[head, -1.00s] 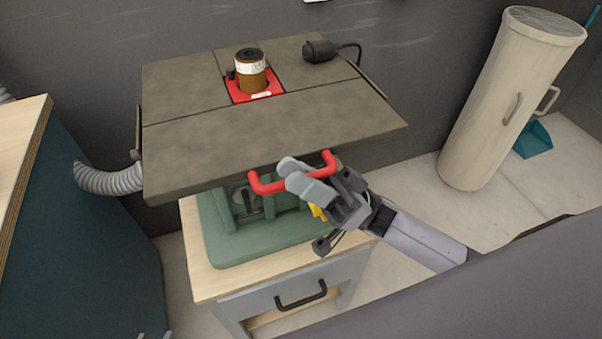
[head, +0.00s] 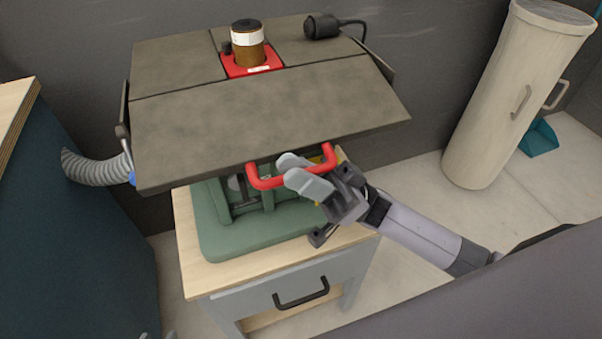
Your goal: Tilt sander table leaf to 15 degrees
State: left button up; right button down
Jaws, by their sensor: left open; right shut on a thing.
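The sander table has a grey top, and its front leaf (head: 265,115) slopes down from the seam towards me. I cannot read its angle. A red handle (head: 264,183) hangs under the leaf's front edge. My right gripper (head: 293,170) is shut on this handle near its middle. A brown sanding spindle (head: 248,45) stands in a red insert (head: 236,71) behind the leaf. A dark bracket (head: 384,68) shows at the leaf's right end. A blue piece (head: 132,178) shows at its left end. My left gripper (head: 157,335) is open at the bottom edge, with only its tips in view.
A green base (head: 225,244) supports the table on a wooden-topped cabinet with a drawer handle (head: 301,293). A grey hose (head: 92,169) is at the left. A dark-blue cabinet (head: 70,220) stands left, and a pale cylinder (head: 510,95) right. A black motor-like part (head: 322,26) sits at the table's back.

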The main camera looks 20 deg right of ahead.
jog(key=c, duration=1.4)
grip_release()
jog(key=b+v, duration=0.1)
jog(key=v, duration=0.6)
jog(key=shift+d+b, duration=0.15)
jog(key=shift+b, duration=0.15)
jog(key=shift+d, duration=0.1)
